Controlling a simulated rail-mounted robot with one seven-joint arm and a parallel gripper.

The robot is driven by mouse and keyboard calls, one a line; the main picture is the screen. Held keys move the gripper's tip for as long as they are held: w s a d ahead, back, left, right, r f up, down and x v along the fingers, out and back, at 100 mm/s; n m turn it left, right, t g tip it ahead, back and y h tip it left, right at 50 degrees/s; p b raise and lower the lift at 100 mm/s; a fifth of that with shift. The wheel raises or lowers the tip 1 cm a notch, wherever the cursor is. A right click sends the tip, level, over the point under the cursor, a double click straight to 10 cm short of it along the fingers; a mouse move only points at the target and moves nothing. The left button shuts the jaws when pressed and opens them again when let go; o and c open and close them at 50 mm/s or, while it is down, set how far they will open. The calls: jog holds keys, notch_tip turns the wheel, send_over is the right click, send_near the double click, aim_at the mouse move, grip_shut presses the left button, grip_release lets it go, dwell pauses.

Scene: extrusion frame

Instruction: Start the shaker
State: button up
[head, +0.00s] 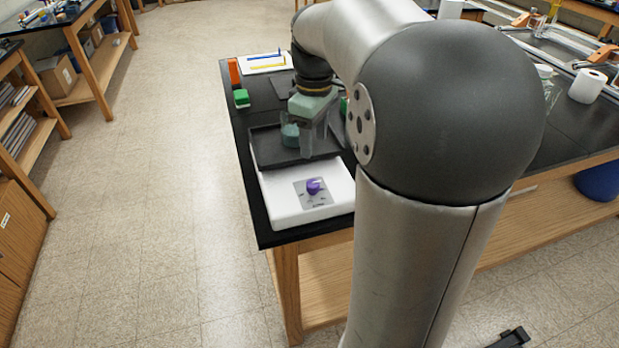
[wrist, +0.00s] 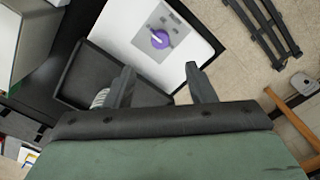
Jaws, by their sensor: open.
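The shaker (head: 286,208) is a white box with a dark tray (head: 268,154) on top, near the front end of the black bench. A purple knob (head: 314,186) sits on a grey panel on its front part. In the wrist view the knob (wrist: 160,38) has a pale pointer line and lies beyond the fingertips. My gripper (head: 318,150) hangs over the tray, behind the knob. In the wrist view my gripper (wrist: 158,70) is open, with nothing between its fingers. A beaker with greenish contents (head: 290,132) stands on the tray beside the gripper.
A paper roll (head: 586,86) stands at the right. The floor at left is clear.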

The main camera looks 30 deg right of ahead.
aim_at(313, 183)
notch_tip(313, 183, down, 12)
jog(key=shift+f, duration=0.1)
dwell(0.4)
jog(key=c, duration=1)
